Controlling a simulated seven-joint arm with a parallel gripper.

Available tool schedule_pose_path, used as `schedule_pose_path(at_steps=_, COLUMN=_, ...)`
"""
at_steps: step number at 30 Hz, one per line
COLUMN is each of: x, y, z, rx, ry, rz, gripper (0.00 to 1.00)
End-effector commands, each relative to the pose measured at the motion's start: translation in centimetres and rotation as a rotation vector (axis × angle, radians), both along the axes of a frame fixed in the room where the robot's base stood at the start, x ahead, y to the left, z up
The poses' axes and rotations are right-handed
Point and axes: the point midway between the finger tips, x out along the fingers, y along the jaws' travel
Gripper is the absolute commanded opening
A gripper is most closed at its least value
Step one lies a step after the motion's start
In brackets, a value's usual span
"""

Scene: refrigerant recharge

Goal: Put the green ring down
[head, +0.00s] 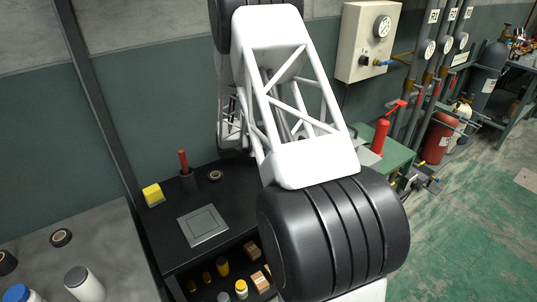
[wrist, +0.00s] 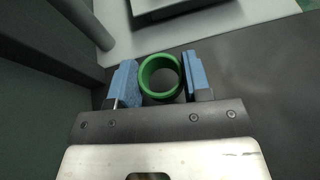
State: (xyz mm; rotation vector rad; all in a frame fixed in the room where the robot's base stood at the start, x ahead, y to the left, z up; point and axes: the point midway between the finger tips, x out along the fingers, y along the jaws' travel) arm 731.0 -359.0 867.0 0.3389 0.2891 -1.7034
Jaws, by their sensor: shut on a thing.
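The green ring (wrist: 145,76) shows in the wrist view, held between the two blue finger pads of my gripper (wrist: 161,77). My gripper is shut on it from both sides, and the ring's round opening faces the camera. Beyond the ring is a dark surface, with a grey plate-like object at the top of the view. I cannot tell the gap between the ring and that surface. In the head view my arm's own links hide the gripper and the ring.
In the head view a black bench (head: 245,204) holds a square grey plate (head: 203,227), a yellow block (head: 153,195), a red-handled tool in a cup (head: 187,179) and a dark roll (head: 215,175). A grey table (head: 105,237) with bottles stands left. Small containers sit on the shelf below.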

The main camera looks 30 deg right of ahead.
Motion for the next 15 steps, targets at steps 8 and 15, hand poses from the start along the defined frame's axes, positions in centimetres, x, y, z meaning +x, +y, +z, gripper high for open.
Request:
schedule_pose_path(at_steps=8, x=0.0, y=0.0, z=-2.0, rx=0.000, ry=0.002, rz=0.000, gripper=0.23)
schedule_pose_path(at_steps=15, x=0.0, y=0.0, z=-3.5, rx=0.000, ry=0.000, rz=-0.001, gripper=0.23)
